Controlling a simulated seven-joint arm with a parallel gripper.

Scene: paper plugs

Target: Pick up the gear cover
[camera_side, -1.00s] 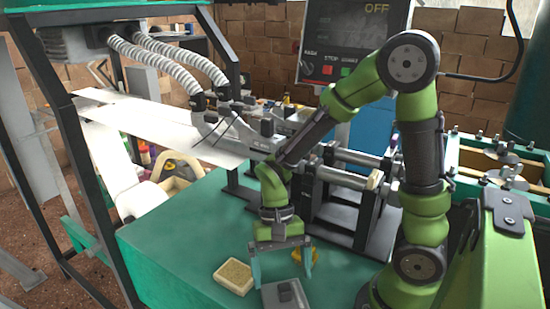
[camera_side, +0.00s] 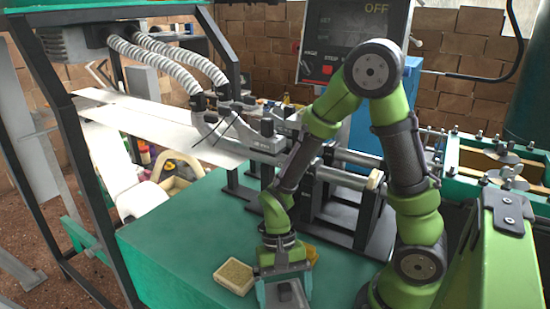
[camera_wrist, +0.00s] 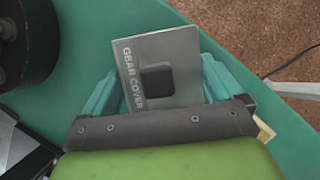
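The gear cover (camera_wrist: 185,60) is a grey, flat-topped block with a dark square knob and the words GEAR COVER on it. It rests on the green table, and in the side view it shows at the bottom edge (camera_side: 286,293). My gripper (camera_side: 284,290) is low over it, pointing down, with one finger on either side. In the wrist view my gripper (camera_wrist: 163,85) has its teal fingers spread wide, with the cover between them. The fingers look open; whether they touch its sides is not clear.
A cream tray with a tan filling (camera_side: 234,275) lies just left of my gripper. A yellow object (camera_side: 311,253) is close behind it, partly hidden. Black machine frames (camera_side: 350,215) stand behind on the green table (camera_side: 180,250). The table's left part is clear.

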